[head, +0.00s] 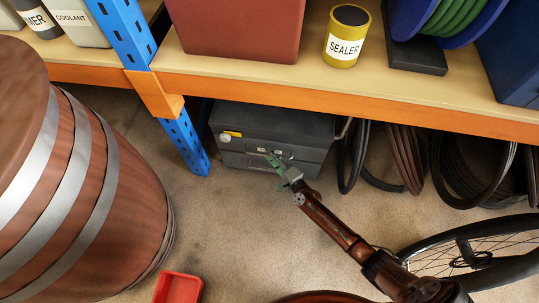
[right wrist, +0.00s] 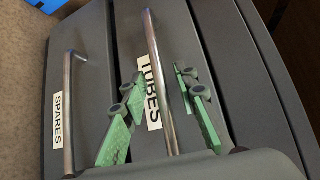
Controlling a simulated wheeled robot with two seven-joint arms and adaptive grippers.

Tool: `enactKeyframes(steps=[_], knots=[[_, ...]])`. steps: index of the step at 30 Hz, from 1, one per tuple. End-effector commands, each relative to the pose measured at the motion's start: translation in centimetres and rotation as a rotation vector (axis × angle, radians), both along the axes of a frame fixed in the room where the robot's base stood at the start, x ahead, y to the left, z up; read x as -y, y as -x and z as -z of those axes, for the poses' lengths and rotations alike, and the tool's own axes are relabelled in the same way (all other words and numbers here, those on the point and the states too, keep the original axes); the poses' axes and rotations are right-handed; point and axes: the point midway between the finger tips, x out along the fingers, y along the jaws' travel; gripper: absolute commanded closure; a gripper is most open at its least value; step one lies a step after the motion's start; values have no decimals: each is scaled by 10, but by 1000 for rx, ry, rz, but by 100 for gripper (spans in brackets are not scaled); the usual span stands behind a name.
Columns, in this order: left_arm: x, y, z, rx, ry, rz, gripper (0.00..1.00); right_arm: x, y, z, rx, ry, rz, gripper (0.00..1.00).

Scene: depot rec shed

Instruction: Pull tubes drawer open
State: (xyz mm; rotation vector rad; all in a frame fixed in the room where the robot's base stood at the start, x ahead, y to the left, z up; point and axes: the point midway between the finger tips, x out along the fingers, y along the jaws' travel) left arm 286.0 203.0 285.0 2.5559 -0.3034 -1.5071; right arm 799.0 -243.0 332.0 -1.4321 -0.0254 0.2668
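The dark grey drawer cabinet (head: 275,118) stands on the floor under the shelf. In the right wrist view the tubes drawer (right wrist: 129,50) is the middle panel, with a white TUBES label (right wrist: 151,92) and a long metal bar handle (right wrist: 157,70). The drawer front looks flush with its neighbours. My right gripper (head: 277,163) is at the cabinet front. In the right wrist view its green fingers (right wrist: 157,88) are apart, one on each side of the tubes handle. I cannot tell whether they touch it. My left gripper is not in view.
The spares drawer (right wrist: 84,35) with its own handle (right wrist: 68,110) is beside the tubes drawer. An orange shelf beam (head: 350,102) runs above the cabinet, with a blue post (head: 185,145) left. A barrel (head: 100,200), red bin (head: 178,288) and bicycle wheel (head: 480,255) stand around open floor.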

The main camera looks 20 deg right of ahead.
Motion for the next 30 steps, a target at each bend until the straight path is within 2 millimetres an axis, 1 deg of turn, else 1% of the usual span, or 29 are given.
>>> enactKeyframes(steps=[3,9,11,21,30], knots=[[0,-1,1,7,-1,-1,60,-1,-4,0,0,0,-1,73],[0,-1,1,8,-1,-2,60,-1,-4,0,0,0,-1,73],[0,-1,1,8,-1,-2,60,-1,-4,0,0,0,-1,76],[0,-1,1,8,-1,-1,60,-1,-3,0,0,0,-1,100],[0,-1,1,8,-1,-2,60,-1,-3,0,-1,0,-1,100]])
